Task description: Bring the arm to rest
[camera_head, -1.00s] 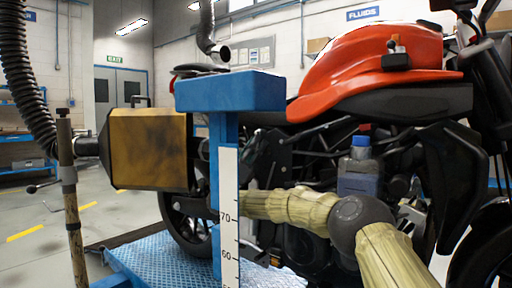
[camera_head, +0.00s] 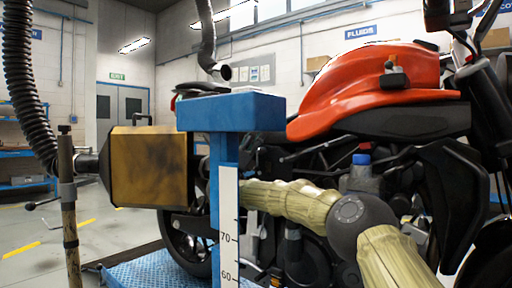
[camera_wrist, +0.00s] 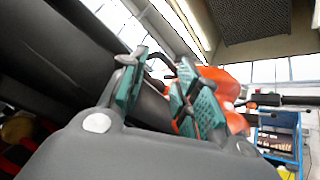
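My arm, in a pale yellow sleeve with a dark grey joint (camera_head: 362,222), reaches from the lower right in the head view toward the left. Its far end passes behind a blue post with a white scale, so my gripper is hidden there. In the wrist view my gripper (camera_wrist: 162,92) shows two green-padded fingers standing apart, with nothing visibly held between them. The orange tank of a motorcycle (camera_head: 365,85) shows behind the fingers in the wrist view (camera_wrist: 218,80).
The blue post with its wide top block (camera_head: 230,112) stands close to my arm. A brownish metal box (camera_head: 150,168) on a black hose and a thin stand (camera_head: 67,190) are at left. The motorcycle fills the right side. Open floor shows at far left.

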